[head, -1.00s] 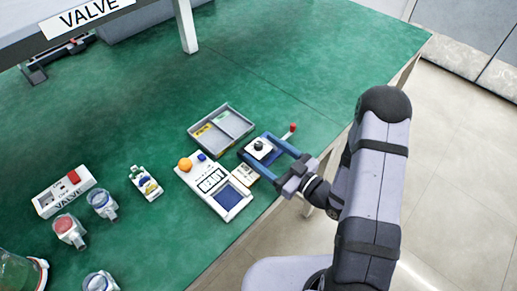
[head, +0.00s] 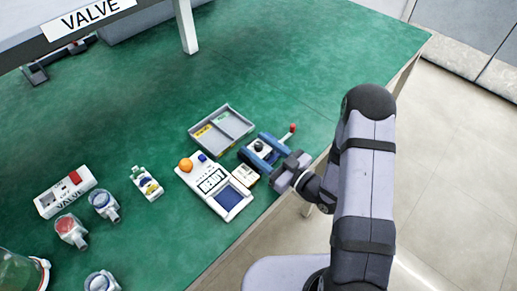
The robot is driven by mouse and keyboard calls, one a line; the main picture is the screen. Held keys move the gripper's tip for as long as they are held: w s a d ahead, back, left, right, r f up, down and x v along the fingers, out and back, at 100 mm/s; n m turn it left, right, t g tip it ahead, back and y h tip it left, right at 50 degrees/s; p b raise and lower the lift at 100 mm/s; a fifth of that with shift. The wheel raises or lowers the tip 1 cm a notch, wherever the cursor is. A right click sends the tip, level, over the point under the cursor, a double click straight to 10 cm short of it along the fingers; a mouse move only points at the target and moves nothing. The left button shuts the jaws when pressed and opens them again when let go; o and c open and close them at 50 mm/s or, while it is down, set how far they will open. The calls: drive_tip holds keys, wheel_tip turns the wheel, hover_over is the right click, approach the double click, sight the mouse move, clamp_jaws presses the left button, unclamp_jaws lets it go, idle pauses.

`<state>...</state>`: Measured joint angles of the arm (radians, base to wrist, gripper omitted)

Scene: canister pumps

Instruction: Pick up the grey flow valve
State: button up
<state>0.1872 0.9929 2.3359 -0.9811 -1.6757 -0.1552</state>
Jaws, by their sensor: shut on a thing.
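A small pale grey piece with a dark round knob, which looks like the grey flow valve (head: 261,146), sits at the right of the group of devices on the green table. My gripper (head: 264,150) reaches in from the lower right, with one blue finger on each side of the valve. It is shut on the valve, and the fingers hide most of its sides. I cannot tell whether the valve is clear of the surface below.
A white device marked READY (head: 212,181) with an orange ball stands close left of my gripper. A grey divided tray (head: 222,128) lies just behind. A red-tipped lever (head: 292,129) stands beyond the fingers.

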sight(255, 151)
drive_tip(key=shift+r, duration=0.15)
drive_tip(key=shift+r+p, duration=0.3)
drive_tip(key=shift+r, duration=4.55)
drive_tip(key=shift+r, duration=0.1)
drive_tip(key=s+d+f+m+t+h+p, duration=0.1)
drive_tip(key=s+d+f+p, duration=0.1)
drive_tip(key=d, duration=0.2)
drive_tip(key=s+d+f+m+t+h+p, duration=0.1)
drive_tip(key=s+d+f+p, duration=0.1)
drive_tip(key=d+p, duration=0.1)
drive_tip(key=s+d+f+m+h+p, duration=0.1)
drive_tip(key=s+d+f+p, duration=0.1)
drive_tip(key=d, duration=0.3)
drive_tip(key=shift+s+d+f+t+h+p, duration=0.15)
drive_tip(key=shift+f+t+h+p, duration=0.3)
drive_tip(key=shift+p, duration=0.1)
drive_tip(key=shift+d+r, duration=0.1)
drive_tip(key=shift+d, duration=0.35)
